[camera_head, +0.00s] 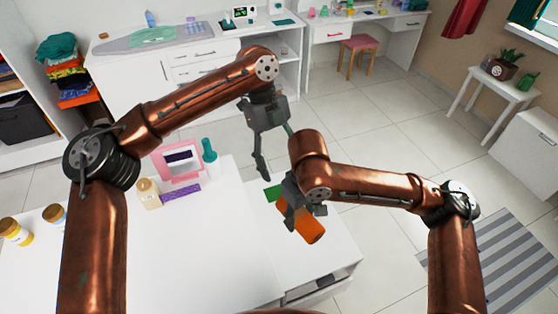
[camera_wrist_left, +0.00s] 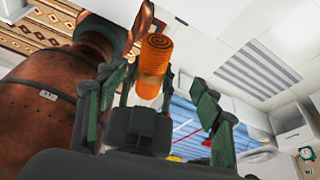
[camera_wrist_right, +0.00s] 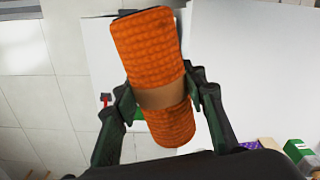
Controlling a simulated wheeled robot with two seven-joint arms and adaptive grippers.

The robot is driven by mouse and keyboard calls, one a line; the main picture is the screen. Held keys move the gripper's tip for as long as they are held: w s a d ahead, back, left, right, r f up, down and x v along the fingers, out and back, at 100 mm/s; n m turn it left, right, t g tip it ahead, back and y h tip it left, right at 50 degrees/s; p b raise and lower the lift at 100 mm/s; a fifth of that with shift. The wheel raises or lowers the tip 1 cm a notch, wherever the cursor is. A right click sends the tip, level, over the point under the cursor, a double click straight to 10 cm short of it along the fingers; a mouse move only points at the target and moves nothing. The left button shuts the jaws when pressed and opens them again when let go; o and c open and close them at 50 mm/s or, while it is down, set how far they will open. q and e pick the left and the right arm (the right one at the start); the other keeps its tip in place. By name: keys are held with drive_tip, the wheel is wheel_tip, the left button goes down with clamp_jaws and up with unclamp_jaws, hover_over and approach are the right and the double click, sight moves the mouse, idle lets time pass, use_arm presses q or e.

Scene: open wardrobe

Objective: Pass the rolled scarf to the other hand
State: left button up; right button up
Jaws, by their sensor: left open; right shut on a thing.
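The rolled scarf (camera_head: 308,226) is an orange roll, held tilted above the white table's right part. It also shows in the left wrist view (camera_wrist_left: 155,58), end towards the camera, and in the right wrist view (camera_wrist_right: 146,50), where a tan band circles it. My right gripper (camera_head: 297,204) is shut on the scarf, its fingers (camera_wrist_right: 162,88) on either side near the band. My left gripper (camera_head: 276,155) is open and empty, above and to the left of the scarf, apart from it. In the left wrist view the scarf lies beyond my open left fingers (camera_wrist_left: 155,92).
The white table (camera_head: 190,255) holds a pink frame (camera_head: 177,160), a teal bottle (camera_head: 209,157), a purple item (camera_head: 180,194) and several jars on its left. A green item (camera_head: 273,193) lies near the scarf.

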use_arm(q)
drive_tip(key=x, duration=1.1)
drive_tip(key=shift+f, duration=0.3)
drive_tip(key=shift+c, duration=0.3)
drive_tip(key=shift+d, duration=0.1)
drive_tip(key=c, duration=1.1)
use_arm(e)
drive_tip(key=shift+o, duration=0.2)
drive_tip(key=shift+s+a, duration=0.1)
drive_tip(key=shift+a, duration=0.1)
use_arm(q)
drive_tip(key=shift+c, duration=0.4)
use_arm(e)
drive_tip(key=o, duration=1.2)
drive_tip(key=shift+d, duration=0.1)
